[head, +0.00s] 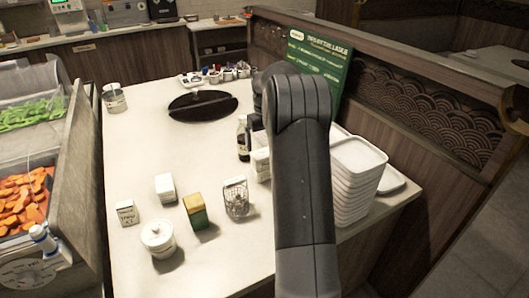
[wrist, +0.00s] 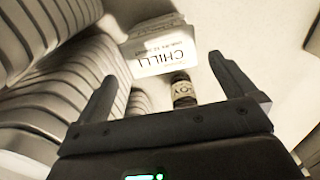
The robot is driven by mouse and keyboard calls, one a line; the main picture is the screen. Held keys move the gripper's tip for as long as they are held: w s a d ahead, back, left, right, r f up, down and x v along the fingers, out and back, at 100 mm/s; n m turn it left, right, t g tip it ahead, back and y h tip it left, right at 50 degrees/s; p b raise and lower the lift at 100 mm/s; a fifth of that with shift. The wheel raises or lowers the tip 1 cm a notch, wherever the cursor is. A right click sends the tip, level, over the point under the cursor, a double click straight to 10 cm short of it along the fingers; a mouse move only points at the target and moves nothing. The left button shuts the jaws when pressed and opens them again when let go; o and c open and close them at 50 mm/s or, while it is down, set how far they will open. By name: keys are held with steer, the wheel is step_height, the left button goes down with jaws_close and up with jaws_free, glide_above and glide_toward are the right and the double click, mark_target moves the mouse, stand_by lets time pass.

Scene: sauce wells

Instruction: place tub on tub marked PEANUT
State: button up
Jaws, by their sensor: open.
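My gripper (wrist: 168,92) is open and empty in the wrist view, its two dark fingers spread. In the head view my arm hides it. A white tub marked CHILLI (wrist: 165,52) is beyond the fingertips, its lettering upside down. A pale shape behind it may be another tub. White tub sides (head: 262,163) show beside my arm in the head view. Two small white tubs stand apart at the front left: a plain-looking one (head: 165,188) and one with dark lettering (head: 126,212) too small to read. I cannot make out PEANUT on any tub.
White stacked trays (head: 352,185) stand right of my arm and fill the left of the wrist view. A dark bottle (head: 243,138) also shows in the wrist view (wrist: 183,92).

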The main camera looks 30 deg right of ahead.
mark_target(264, 153)
step_height(264, 153, up, 3)
steer(key=shift+r, duration=0.2)
steer(key=s+a+r+t, duration=0.3)
steer(key=s+a+r, duration=1)
steer(key=s+a, duration=0.25)
steer(key=s+a+f+t, duration=0.1)
steer(key=s+a, duration=0.3)
steer(key=s, duration=0.6)
steer(key=s+a+f+t, duration=0.1)
steer(key=s+a+f, duration=0.2)
steer(key=s, duration=0.8)
steer(key=shift+s+a+t, duration=0.25)
steer(key=shift+a+t, duration=0.05)
steer(key=shift+a, duration=0.9)
